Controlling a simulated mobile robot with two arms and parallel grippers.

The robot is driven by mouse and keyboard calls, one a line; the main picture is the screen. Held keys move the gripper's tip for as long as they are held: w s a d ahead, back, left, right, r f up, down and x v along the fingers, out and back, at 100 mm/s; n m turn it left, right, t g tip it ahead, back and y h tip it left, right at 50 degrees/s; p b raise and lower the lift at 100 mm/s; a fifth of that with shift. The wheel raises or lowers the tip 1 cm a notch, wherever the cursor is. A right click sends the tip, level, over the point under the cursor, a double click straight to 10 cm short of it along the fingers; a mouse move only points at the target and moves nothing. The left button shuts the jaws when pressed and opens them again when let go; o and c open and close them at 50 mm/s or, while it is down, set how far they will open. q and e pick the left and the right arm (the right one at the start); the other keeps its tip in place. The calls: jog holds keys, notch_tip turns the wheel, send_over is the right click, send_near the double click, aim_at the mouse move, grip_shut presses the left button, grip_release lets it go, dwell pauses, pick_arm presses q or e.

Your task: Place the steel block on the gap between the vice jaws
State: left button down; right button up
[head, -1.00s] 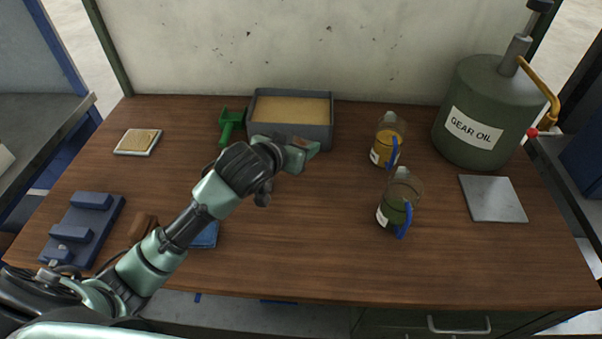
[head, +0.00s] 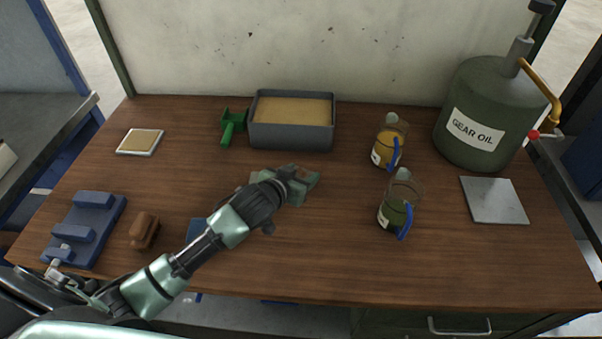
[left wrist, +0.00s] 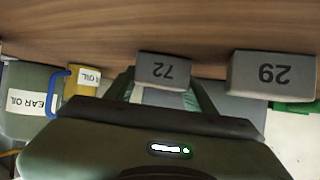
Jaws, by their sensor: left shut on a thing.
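My left gripper (head: 304,183) is above the middle of the table, in front of the grey tray, its arm reaching in from the lower left. In the left wrist view, which looks upside down, a grey block with a number (left wrist: 163,68) sits between the two green fingers, and the gripper is shut on it. I take it as the steel block; in the head view the gripper mostly hides it. The blue vice (head: 84,229) with raised jaws and a gap between them lies at the table's left front, well apart from the gripper. My right gripper does not show.
A grey tray (head: 291,142) with sand-coloured filling and a green scoop (head: 232,128) stand at the back. Two oil jugs (head: 388,145) (head: 396,208), a gear oil can (head: 482,115) and a metal plate (head: 494,200) are right. A brown brush-like item (head: 144,231) lies beside the vice.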

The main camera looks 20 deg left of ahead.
pick_arm(q)
jog(key=c, duration=0.9)
grip_release()
jog(key=shift+f, duration=0.15)
jog(key=shift+c, duration=0.2)
jog(key=o, duration=0.4)
